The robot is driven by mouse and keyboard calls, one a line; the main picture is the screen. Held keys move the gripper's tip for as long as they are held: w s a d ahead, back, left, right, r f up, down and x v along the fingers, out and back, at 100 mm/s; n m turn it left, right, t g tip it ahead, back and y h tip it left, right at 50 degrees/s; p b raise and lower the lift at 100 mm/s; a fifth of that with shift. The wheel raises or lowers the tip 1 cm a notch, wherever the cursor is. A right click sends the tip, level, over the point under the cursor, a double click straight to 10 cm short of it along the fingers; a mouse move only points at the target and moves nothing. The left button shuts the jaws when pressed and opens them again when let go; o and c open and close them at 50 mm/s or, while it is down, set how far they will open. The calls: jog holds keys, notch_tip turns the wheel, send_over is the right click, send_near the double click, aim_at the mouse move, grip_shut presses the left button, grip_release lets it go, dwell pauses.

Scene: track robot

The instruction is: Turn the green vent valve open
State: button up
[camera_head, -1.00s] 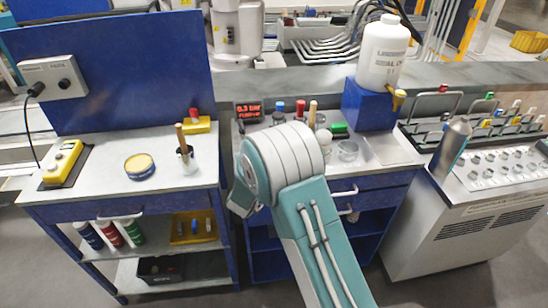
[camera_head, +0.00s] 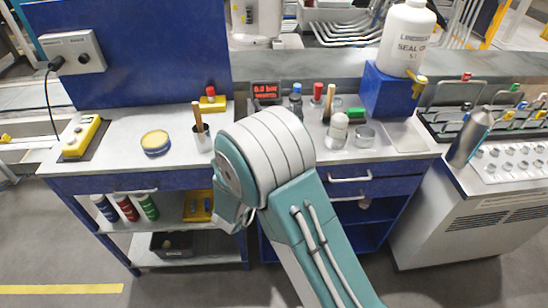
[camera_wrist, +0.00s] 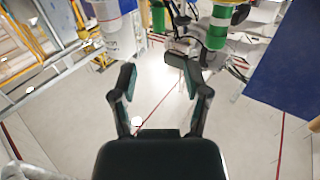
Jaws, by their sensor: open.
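A small green part (camera_head: 354,113), which may be the vent valve handle, sits at the back of the middle bench, left of the blue block, in the head view. Its exact shape and turn are too small to tell. My gripper (camera_wrist: 160,80) shows in the wrist view with its two dark fingers spread apart and nothing between them. Pale floor lies beyond the fingers. A green and white cylinder (camera_wrist: 217,28) shows at the top of the wrist view; I cannot tell whether it belongs to the valve. In the head view my bent arm hides part of the bench front.
A display with red digits (camera_head: 266,92) stands behind red-topped and blue-topped parts. A white bottle (camera_head: 407,38) stands on the blue block (camera_head: 388,95). A glass jar (camera_head: 364,137) and white-capped bottle (camera_head: 338,131) stand near the green part.

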jog(key=c, duration=0.4)
jog(key=shift+w+d+r, duration=0.1)
jog(key=shift+w+d, duration=0.15)
jog(key=shift+d, duration=0.05)
grip_shut()
jog(key=w+d+n+t+y, duration=0.1)
jog(key=d+n+y, duration=0.1)
jog(key=d, duration=0.1)
jog(key=w+d+r+n+t+y, duration=0.1)
jog(key=w+d+n+t+y, duration=0.1)
jog(key=d+y, duration=0.1)
jog(key=w+d+r+n+t+y, duration=0.1)
jog(key=w+d+n+y, duration=0.1)
jog(key=d+y, duration=0.1)
jog(key=shift+r+t, duration=0.1)
jog(key=shift+t, duration=0.2)
jog(key=s+d+f+n+g+y, duration=0.35)
jog(key=s+d+n+y, duration=0.35)
jog(key=s+y, duration=0.4)
jog(key=shift+g+y, duration=0.3)
jog(key=shift+g, duration=0.15)
jog(key=x, duration=1.5)
jog(key=shift+r, duration=0.35)
